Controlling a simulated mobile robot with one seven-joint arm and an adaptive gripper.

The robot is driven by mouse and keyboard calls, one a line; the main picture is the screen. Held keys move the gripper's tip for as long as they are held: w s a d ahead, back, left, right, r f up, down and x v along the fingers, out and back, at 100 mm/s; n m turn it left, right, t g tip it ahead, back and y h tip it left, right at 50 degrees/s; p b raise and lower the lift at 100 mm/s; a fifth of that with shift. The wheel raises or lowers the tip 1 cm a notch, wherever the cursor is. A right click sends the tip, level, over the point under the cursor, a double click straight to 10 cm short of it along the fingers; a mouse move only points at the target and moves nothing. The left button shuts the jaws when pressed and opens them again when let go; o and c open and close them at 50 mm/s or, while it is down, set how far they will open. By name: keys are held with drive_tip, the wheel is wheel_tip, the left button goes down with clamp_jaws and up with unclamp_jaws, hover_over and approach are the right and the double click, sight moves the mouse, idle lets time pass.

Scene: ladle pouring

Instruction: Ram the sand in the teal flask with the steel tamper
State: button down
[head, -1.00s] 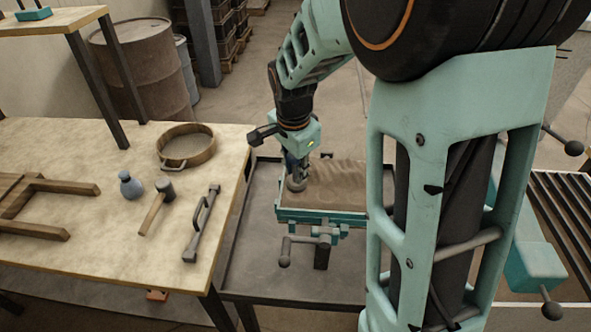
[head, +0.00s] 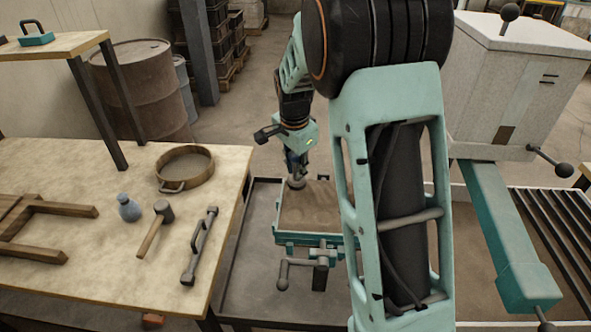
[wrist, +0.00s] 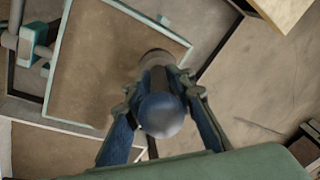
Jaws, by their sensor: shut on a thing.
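My gripper (head: 297,160) is shut on the steel tamper (head: 297,183), which hangs upright with its round foot down. In the wrist view the tamper's round top (wrist: 161,115) sits between my two fingers. The teal flask (head: 300,239) is full of brown sand (head: 318,210), which looks mostly flat. The tamper's foot is at the far left corner of the flask in the head view, by the sand's edge. I cannot tell whether it touches the sand. In the wrist view the sand (wrist: 105,65) shows left of the tamper; my arm hides the flask's right part in the head view.
The flask stands on a low dark table (head: 240,285) with a crank handle in front. The wooden bench (head: 105,285) at left holds a round sieve (head: 186,166), a blue bottle (head: 128,208), a mallet (head: 156,228) and a dark handled tool (head: 199,246). A white cabinet (head: 515,85) stands right.

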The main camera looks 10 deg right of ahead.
drive_tip(key=shift+s+b+x, duration=0.15)
drive_tip(key=shift+b+x, duration=0.45)
drive_tip(key=shift+x, duration=0.15)
drive_tip(key=shift+s+b+x, duration=0.15)
drive_tip(key=shift+b+x, duration=0.4)
drive_tip(key=shift+x, duration=0.15)
drive_tip(key=shift+a+f, duration=0.1)
drive_tip(key=p+v, duration=0.2)
drive_tip(key=v, duration=0.1)
drive_tip(key=shift+w+r, duration=0.2)
drive_tip(key=shift+w, duration=0.1)
drive_tip(key=shift+f, duration=0.1)
